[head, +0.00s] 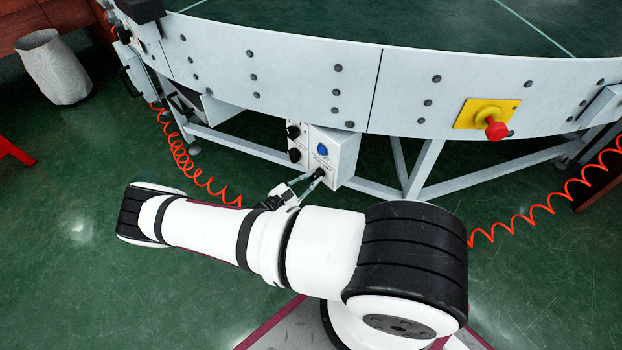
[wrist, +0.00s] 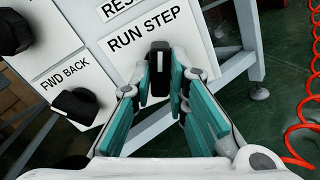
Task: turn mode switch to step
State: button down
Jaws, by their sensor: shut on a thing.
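The mode switch (wrist: 159,72) is a black knob on a white panel below the label "RUN STEP" (wrist: 148,37). My gripper (wrist: 165,82) has its teal-padded fingers on both sides of this knob and is shut on it. The knob stands about upright in the wrist view, while the label is tilted. I cannot tell for sure which word it points at. In the head view, my gripper (head: 306,184) reaches the lower right of the white control box (head: 345,155), and its fingertips partly hide the switch there.
Another black knob (wrist: 75,105), labelled "FWD BACK", sits left of the switch. A blue button (head: 322,150) is above it. A red emergency button (head: 496,128) sits on the conveyor's side at right. Orange coiled cables (head: 190,178) hang on both sides. Grey frame legs (head: 423,168) stand right of the box.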

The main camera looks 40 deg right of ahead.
jog(key=shift+a+m, duration=0.1)
jog(key=shift+m, duration=0.3)
jog(key=c, duration=1.6)
grip_release()
jog(key=shift+o, duration=0.2)
jog(key=a, duration=1.2)
jog(key=shift+s, duration=0.2)
